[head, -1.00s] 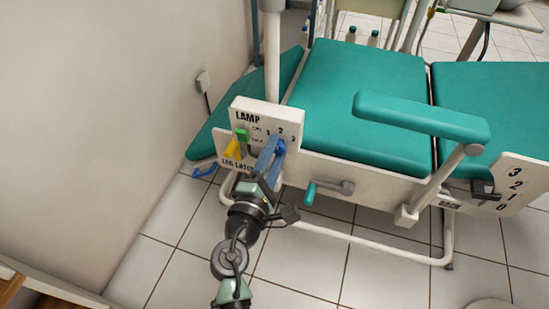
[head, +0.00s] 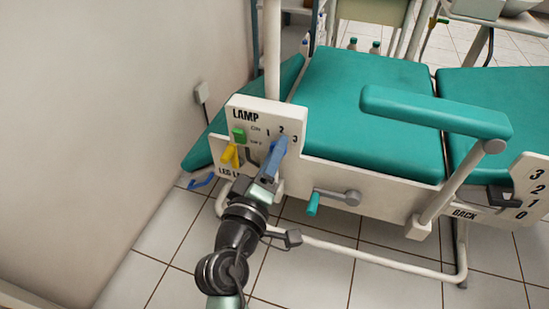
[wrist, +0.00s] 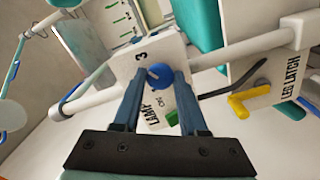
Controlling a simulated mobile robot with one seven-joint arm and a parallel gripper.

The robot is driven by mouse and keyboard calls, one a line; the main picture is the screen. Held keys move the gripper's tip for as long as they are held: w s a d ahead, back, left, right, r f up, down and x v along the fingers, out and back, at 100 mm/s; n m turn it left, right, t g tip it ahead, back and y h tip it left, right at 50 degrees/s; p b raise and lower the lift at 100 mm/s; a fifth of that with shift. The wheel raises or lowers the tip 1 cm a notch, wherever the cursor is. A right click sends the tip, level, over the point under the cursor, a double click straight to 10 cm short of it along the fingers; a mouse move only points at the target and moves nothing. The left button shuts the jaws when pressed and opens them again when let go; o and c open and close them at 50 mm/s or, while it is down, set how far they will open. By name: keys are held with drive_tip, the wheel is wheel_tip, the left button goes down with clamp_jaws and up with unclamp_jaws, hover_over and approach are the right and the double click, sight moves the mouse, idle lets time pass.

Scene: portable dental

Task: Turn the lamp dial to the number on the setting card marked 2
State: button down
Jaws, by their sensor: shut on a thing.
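The white lamp panel (head: 262,114) at the chair's left end is marked LAMP, with the numbers 1, 2 and 3 around its dial. My gripper (head: 281,143) is at the right part of this panel and hides the dial in the head view. In the wrist view the round blue dial (wrist: 159,76) sits between the two blue fingertips of my gripper (wrist: 162,74), which are shut on it. A short pale mark shows on the dial's upper left side, near the 3. I cannot tell its exact setting.
A green switch (head: 239,135) sits left of the dial. A yellow lever (head: 229,153) is just below it, by the LEG LATCH label. A teal-handled crank (head: 314,203) sticks out to the right. The tiled floor in front is open.

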drive_tip(key=shift+m, duration=0.5)
drive_tip(key=shift+c, duration=2.3)
unclamp_jaws()
drive_tip(key=p+v, duration=0.1)
drive_tip(key=v, duration=1.2)
